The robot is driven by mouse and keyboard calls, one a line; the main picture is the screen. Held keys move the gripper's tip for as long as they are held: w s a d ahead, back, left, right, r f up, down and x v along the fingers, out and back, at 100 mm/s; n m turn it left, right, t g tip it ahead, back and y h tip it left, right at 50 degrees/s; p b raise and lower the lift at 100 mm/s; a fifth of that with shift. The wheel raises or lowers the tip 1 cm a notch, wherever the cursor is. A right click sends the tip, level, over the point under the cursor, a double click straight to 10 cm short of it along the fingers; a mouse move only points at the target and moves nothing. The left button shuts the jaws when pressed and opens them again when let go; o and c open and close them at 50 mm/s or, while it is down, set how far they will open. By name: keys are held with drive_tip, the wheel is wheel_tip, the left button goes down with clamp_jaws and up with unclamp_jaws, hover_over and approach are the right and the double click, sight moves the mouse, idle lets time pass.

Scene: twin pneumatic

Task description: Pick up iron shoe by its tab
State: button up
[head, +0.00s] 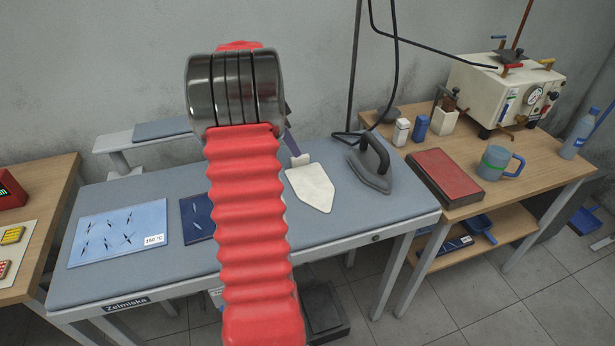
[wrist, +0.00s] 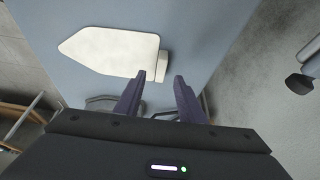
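The iron shoe (head: 311,188) is a flat, cream-white plate with a pointed end, lying on the grey-blue ironing table. Its point faces the front of the table in the head view. Its small tab (head: 300,160) is at the back end. In the wrist view the shoe (wrist: 108,50) points left and the tab (wrist: 162,66) is at its right end. My gripper (wrist: 160,75) is open, with two dark purple fingers apart. The tab appears just beyond the gap between the fingertips. I cannot tell their height above it. My arm hides most of the gripper in the head view.
A dark iron (head: 373,166) with a cable stands right of the shoe. A blue card (head: 118,232) and a dark blue one (head: 197,217) lie left. A wooden table (head: 515,160) on the right holds a red pad (head: 446,176), a mug (head: 494,163) and a steam unit (head: 505,90).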

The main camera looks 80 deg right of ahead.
drive_tip(key=shift+f, duration=0.1)
drive_tip(key=shift+x, duration=2.5)
drive_tip(key=shift+d, duration=0.15)
drive_tip(key=shift+c, duration=0.4)
clamp_jaws()
